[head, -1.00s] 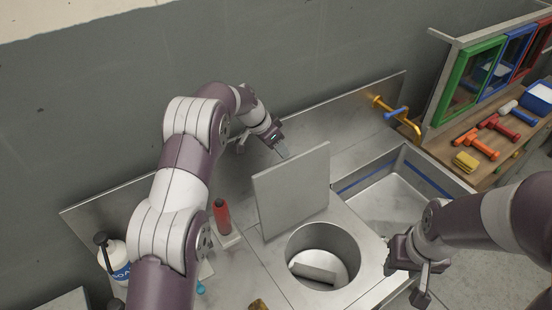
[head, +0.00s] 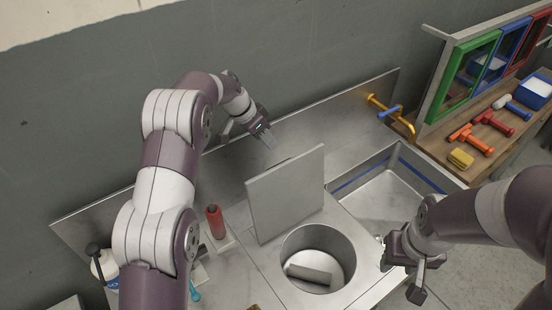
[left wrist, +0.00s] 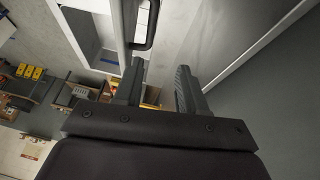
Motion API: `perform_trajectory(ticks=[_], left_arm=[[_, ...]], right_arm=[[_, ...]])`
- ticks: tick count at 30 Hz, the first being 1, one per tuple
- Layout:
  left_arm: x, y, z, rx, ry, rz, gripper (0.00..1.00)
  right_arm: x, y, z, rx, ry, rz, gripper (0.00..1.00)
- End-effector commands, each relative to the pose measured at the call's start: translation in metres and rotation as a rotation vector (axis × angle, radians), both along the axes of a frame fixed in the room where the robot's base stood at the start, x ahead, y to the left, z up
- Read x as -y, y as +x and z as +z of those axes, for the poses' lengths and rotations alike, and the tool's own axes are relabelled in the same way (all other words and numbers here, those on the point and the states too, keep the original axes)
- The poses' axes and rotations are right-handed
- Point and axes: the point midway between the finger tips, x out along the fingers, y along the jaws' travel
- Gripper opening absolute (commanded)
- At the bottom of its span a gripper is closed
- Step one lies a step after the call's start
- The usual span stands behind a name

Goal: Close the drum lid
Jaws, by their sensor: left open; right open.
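The drum lid (head: 286,194) is a flat grey square panel standing upright, tilted back a little, at the back of the round drum opening (head: 318,258). My right gripper (head: 401,272) is open at the right of the drum, near the counter's front edge, and holds nothing visible.
A sink basin (head: 385,190) lies right of the drum, with a yellow tap (head: 392,116) behind it. A red bottle (head: 215,221) stands left of the lid. A soap bottle (head: 104,267) is at the far left. Coloured tools (head: 485,130) lie on the wooden bench at right.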

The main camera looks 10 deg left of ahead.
Motion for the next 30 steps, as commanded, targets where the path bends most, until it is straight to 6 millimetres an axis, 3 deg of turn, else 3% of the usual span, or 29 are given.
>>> perform_trajectory(ticks=[19,24,30], left_arm=[[-0.024,-0.009,0.061,0.002,-0.001,0.001,0.40],[-0.031,-0.011,0.078,0.002,-0.001,0.001,0.40],[-0.034,-0.013,0.085,0.001,-0.001,0.000,0.40]], right_arm=[[0.000,0.000,0.025,0.000,0.000,0.000,0.43],[0.000,0.000,0.040,0.000,0.000,0.000,0.43],[0.000,0.000,0.045,0.000,0.000,0.000,0.43]])
